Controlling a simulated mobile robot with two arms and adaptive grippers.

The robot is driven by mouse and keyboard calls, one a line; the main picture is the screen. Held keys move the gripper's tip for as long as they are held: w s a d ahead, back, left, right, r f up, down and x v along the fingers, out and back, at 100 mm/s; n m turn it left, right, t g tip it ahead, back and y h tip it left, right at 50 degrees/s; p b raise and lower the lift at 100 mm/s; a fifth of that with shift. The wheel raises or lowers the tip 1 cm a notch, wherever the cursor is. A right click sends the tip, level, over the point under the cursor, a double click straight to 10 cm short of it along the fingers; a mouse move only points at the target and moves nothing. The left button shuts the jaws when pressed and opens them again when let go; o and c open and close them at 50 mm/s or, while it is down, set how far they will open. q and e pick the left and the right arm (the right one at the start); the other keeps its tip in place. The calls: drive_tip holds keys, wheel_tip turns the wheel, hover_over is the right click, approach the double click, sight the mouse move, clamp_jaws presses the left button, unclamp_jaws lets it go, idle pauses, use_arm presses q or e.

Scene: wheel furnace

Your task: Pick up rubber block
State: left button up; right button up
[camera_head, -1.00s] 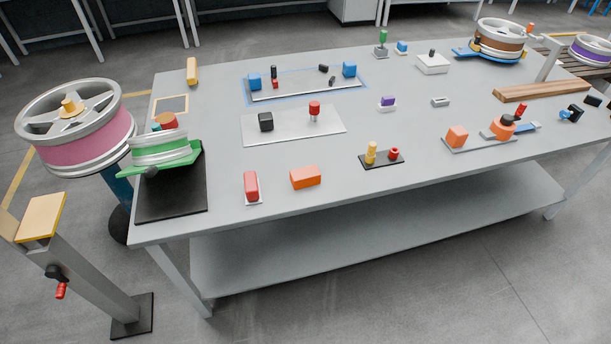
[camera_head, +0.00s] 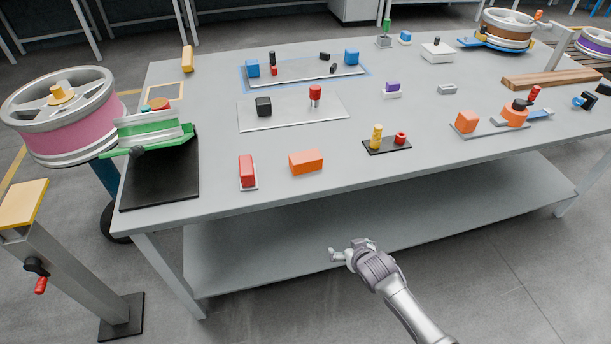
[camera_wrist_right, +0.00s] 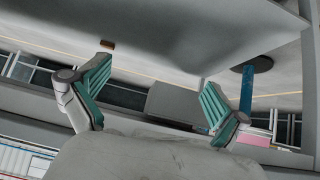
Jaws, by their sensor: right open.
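Several blocks lie on the grey table, and I cannot tell by look alone which one is rubber. An orange block (camera_head: 306,162) lies bare near the front edge. A red block (camera_head: 247,170) sits on a small light plate to its left. A black cube (camera_head: 263,106) stands on a metal plate farther back. My right gripper (camera_head: 341,255) is below and in front of the table's front edge, apart from all blocks. In the right wrist view its green-padded fingers (camera_wrist_right: 155,95) are spread with nothing between them. My left gripper is out of view.
The table (camera_head: 215,150) has a lower shelf (camera_head: 300,230) beside my right gripper. A yellow and a red peg stand on a black base (camera_head: 387,146) right of the orange block. A pink wheel (camera_head: 60,130) and a post (camera_head: 70,260) stand at the left.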

drive_tip(key=w+a+r+t+y+b, duration=0.1)
drive_tip(key=w+a+r+b, duration=0.1)
drive_tip(key=w+a+r, duration=0.3)
drive_tip(key=w+a+r+t+b, duration=0.1)
drive_tip(key=w+r+t, duration=0.1)
drive_tip(key=r, duration=0.6)
drive_tip(key=y+b, duration=0.1)
drive_tip(key=b, duration=0.1)
approach(308, 163)
drive_tip(key=shift+n+t, duration=0.4)
drive_tip(key=x, duration=0.3)
drive_tip(key=f+x, duration=0.1)
drive_tip(key=x, duration=0.2)
drive_tip(key=shift+a+f, duration=0.1)
drive_tip(key=shift+b+x, duration=0.5)
drive_tip(key=shift+x, duration=2.7)
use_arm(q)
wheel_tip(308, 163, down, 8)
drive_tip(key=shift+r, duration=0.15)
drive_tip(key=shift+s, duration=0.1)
use_arm(e)
drive_tip(key=c, duration=0.9)
drive_tip(key=shift+r, duration=0.2)
